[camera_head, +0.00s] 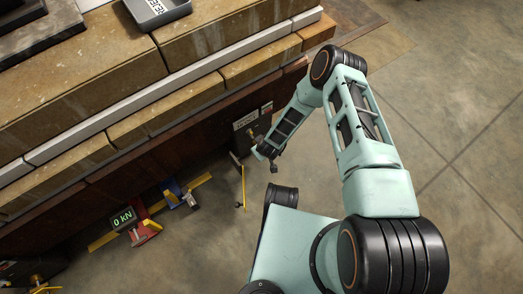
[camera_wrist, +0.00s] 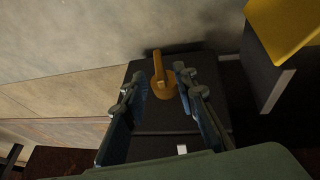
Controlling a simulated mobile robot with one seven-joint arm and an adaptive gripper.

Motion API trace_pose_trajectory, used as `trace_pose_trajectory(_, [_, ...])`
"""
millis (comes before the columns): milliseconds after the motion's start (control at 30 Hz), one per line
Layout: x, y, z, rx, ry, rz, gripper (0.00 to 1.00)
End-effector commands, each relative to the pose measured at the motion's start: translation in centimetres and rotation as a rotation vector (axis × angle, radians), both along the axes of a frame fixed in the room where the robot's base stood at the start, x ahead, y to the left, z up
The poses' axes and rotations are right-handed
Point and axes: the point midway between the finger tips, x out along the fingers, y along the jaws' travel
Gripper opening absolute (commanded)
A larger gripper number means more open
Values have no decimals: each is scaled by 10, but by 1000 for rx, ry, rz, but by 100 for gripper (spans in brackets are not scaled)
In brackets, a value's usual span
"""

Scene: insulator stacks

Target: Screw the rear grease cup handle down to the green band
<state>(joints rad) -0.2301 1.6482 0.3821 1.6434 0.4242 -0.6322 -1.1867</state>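In the wrist view a brass-yellow round piece with a raised tab, apparently a grease cup handle (camera_wrist: 164,84), sits on a dark block (camera_wrist: 160,119). My gripper (camera_wrist: 159,76) is open, one finger on each side of the handle. A gap shows on the left side; on the right I cannot tell whether the finger touches. No green band is visible. In the head view my gripper (camera_head: 266,151) is small, beside a dark grey box (camera_head: 252,118) at the bench's low side. The handle is too small there to make out clearly.
A yellow part (camera_wrist: 285,25) on a dark block stands at the wrist view's upper right. In the head view a 0 kN display (camera_head: 124,219), red and blue fixtures (camera_head: 180,193) and a thin yellow post (camera_head: 243,187) stand left of my arm. The floor at right is clear.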

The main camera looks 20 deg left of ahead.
Motion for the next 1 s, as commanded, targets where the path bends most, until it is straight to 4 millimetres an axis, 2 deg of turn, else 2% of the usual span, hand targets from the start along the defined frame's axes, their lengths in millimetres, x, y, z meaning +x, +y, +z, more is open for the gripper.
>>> trace_pose_trajectory(33, [4, 1, -14, 1, 1, -3, 26])
trace_pose_trajectory(233, [14, 7, -37, 1, 0, -2, 26])
trace_pose_trajectory(667, [18, 9, -43, 1, 1, 0, 26])
trace_pose_trajectory(900, [18, 9, -43, 1, 1, 0, 0])
trace_pose_trajectory(1000, [18, 9, -43, 1, 1, 0, 0])
